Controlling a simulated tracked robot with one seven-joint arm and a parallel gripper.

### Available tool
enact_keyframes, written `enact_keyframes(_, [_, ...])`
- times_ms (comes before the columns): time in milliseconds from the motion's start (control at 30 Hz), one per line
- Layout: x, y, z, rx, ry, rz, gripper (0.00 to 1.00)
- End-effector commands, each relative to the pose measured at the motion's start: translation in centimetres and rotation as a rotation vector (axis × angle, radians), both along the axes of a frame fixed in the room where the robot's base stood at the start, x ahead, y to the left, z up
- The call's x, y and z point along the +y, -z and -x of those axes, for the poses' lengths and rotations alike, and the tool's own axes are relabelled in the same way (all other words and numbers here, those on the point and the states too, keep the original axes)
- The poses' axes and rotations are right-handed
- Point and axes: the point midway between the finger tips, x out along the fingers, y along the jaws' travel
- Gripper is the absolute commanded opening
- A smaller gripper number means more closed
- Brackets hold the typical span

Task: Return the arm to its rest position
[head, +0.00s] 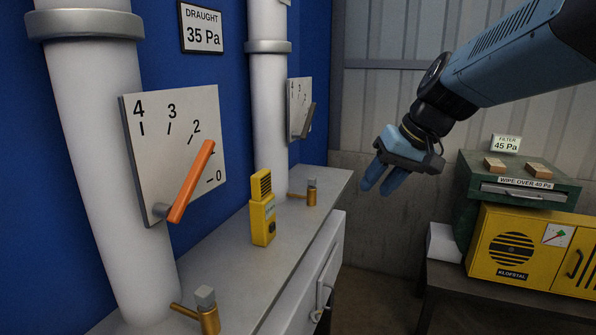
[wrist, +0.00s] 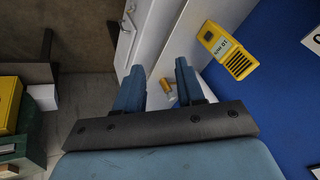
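My blue arm (head: 515,55) reaches in from the upper right of the head view. My gripper (head: 379,188) hangs in the air right of the grey bench, its two blue fingers pointing down and apart. In the wrist view my gripper (wrist: 157,82) shows a clear gap between the fingers, with nothing held. A brass valve (wrist: 166,87) shows beyond that gap, some way off.
The grey bench (head: 235,270) carries a yellow handheld device (head: 262,208) and brass valves (head: 311,193). Two white pipes (head: 88,130) bear dial plates, the nearer with an orange lever (head: 192,181). A green box (head: 520,195) sits on a yellow cabinet (head: 530,245) at right.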

Motion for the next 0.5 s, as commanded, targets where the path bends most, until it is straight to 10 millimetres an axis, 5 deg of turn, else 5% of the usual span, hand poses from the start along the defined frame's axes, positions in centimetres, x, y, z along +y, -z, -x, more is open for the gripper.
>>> enact_keyframes(200, [-3.1,1.4,5.7,-0.039,0.1,0.153,0.38])
enact_keyframes(500, [-7.0,3.1,10.8,-0.122,0.219,0.293,0.38])
